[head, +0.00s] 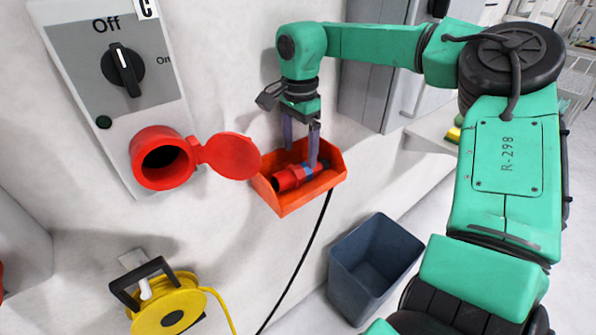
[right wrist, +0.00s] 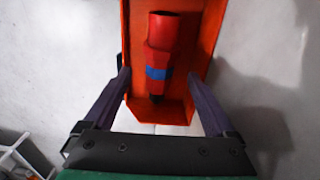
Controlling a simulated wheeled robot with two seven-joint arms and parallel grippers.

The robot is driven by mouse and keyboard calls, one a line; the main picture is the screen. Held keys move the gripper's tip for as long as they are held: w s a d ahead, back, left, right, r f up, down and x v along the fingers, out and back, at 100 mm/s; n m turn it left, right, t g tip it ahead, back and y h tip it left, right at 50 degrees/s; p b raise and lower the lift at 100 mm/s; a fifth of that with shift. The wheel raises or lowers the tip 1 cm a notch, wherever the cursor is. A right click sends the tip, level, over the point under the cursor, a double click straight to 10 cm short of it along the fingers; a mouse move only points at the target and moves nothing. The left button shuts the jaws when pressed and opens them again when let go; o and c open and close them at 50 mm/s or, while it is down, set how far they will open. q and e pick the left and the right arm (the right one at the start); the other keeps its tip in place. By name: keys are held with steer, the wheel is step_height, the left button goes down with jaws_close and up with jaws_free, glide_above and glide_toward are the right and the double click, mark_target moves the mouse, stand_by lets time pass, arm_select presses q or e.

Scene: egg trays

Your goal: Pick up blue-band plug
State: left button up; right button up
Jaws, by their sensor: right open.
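The blue-band plug (head: 294,177) is red with a blue band and lies in an orange wall bin (head: 287,205). In the right wrist view the plug (right wrist: 159,58) lies lengthwise in the bin (right wrist: 205,40), its blue band facing the camera. My right gripper (head: 301,158) is open, fingers pointing down at the bin, one on each side of the plug as seen from the head. In the right wrist view its fingers (right wrist: 158,90) stand apart at the bin's sides, with the plug between and beyond them. I cannot tell whether they touch it. My left gripper is not in view.
A panel with an Off/On switch (head: 122,68) and a red socket with its lid open (head: 163,158) is left of the bin. A yellow cable reel (head: 168,305) is below. A black cable (head: 303,256) hangs under the bin, beside a dark blue waste bin (head: 372,262).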

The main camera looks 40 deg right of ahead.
mark_target(299, 167)
step_height(299, 167, down, 5)
steer(key=shift+a+f+p, duration=0.15)
steer(key=shift+f+p, duration=0.05)
steer(key=shift+p, duration=0.8)
steer(key=shift+f, duration=0.35)
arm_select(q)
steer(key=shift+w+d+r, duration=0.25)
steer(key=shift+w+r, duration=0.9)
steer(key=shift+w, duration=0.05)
arm_select(e)
steer(key=shift+f, duration=0.1)
jaws_close()
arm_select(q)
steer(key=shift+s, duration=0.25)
arm_select(e)
steer(key=shift+w, duration=0.1)
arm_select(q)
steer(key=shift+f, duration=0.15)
